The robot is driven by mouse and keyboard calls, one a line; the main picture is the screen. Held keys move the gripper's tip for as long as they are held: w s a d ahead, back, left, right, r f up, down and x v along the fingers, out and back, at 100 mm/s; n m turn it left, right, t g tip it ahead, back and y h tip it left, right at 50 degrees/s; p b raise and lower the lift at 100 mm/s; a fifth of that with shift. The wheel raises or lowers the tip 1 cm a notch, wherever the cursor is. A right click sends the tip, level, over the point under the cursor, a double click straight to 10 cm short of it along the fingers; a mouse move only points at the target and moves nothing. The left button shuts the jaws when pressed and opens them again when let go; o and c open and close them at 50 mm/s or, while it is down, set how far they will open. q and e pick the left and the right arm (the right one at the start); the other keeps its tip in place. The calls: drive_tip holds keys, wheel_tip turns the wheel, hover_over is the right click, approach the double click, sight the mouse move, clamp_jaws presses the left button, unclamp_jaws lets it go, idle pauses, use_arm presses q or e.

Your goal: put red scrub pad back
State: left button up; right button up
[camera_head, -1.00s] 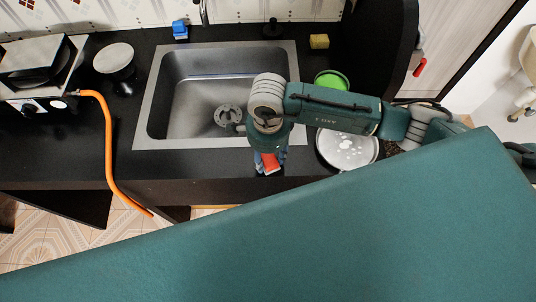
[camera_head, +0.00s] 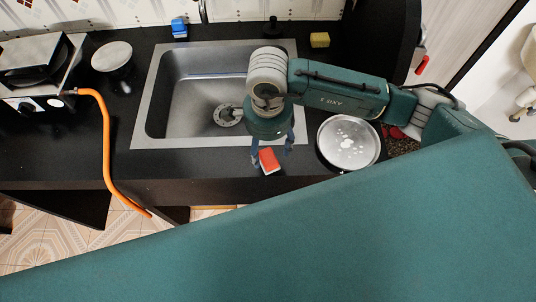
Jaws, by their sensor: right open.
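The red scrub pad (camera_head: 269,161) lies on the black counter strip in front of the sink, its red top facing up. My right gripper (camera_head: 271,154) points down over the pad, with its fingers spread apart. One finger is near the pad's left side and the other is to the right of it, with a gap to the pad. The gripper is open and holds nothing. My left gripper is not in view.
The steel sink (camera_head: 148,112) is behind the pad. A metal plate with white spots (camera_head: 347,155) sits to the right. A yellow sponge (camera_head: 320,40) and a blue item (camera_head: 179,28) stand at the back. An orange hose (camera_head: 107,145) hangs at left.

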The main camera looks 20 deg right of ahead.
sight(268, 156)
wheel_tip(268, 156, up, 7)
drive_tip(key=b, duration=0.1)
drive_tip(key=shift+f, duration=0.1)
idle(0.6)
